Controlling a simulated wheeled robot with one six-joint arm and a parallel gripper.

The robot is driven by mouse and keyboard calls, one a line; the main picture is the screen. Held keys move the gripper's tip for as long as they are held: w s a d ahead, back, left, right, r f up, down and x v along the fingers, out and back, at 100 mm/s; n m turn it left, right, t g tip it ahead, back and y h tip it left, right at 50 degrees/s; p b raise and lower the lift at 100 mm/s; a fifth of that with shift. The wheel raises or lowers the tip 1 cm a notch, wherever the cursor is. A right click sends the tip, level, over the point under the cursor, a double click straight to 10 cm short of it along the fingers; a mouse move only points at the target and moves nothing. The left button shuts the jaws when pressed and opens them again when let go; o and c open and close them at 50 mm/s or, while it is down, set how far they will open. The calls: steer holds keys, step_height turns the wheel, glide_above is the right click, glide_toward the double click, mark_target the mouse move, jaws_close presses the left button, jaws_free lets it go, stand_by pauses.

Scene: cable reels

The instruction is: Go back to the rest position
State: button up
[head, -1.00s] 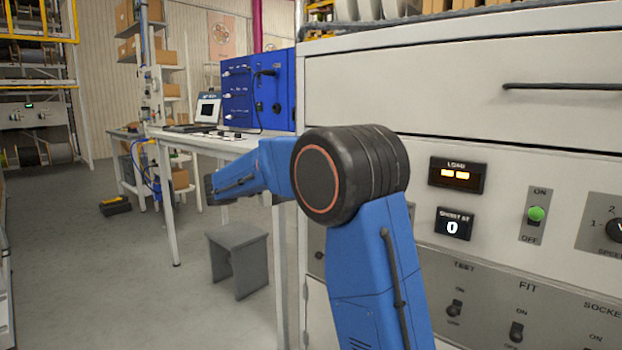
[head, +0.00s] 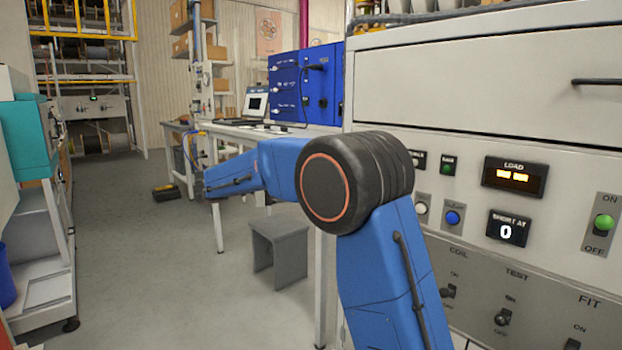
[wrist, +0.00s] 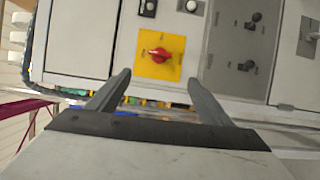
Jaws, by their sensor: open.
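My gripper (wrist: 158,92) shows in the wrist view, its two grey fingers spread wide apart with nothing between them. Beyond the fingers is a cabinet front with a red rotary switch (wrist: 158,54) on a yellow plate. I cannot tell how far the fingertips are from it.
The machine panel (head: 470,190) with a load display (head: 514,176) fills the right. A grey stool (head: 279,250) stands by a workbench (head: 240,133) with a blue box (head: 305,88). A wheeled cart (head: 40,250) stands left. Open floor (head: 150,270) lies between.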

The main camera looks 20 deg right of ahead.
stand_by(0.4)
steer(key=s+d+f+n+y, duration=0.1)
steer(key=s+d+f+y, duration=0.2)
steer(key=s, duration=0.5)
steer(key=s+d+f+y, duration=0.3)
steer(key=s+d+f, duration=0.1)
steer(key=s, duration=0.3)
steer(key=s+d+f+n+y, duration=0.1)
steer(key=s+d+f+y, duration=0.2)
steer(key=s, duration=0.5)
steer(key=s+a+f+t+y, duration=0.1)
steer(key=s+a+f+y, duration=0.2)
steer(key=s+f, duration=0.2)
steer(key=s+a+f+m+t+y, duration=0.1)
steer(key=s+a+f+t+y, duration=0.1)
steer(key=s, duration=0.5)
steer(key=s+a+f+t+y, duration=0.2)
steer(key=s+a+f+y, duration=0.2)
steer(key=s+f, duration=0.3)
steer(key=shift+a+f+m, duration=0.3)
steer(key=shift+a+f, duration=0.05)
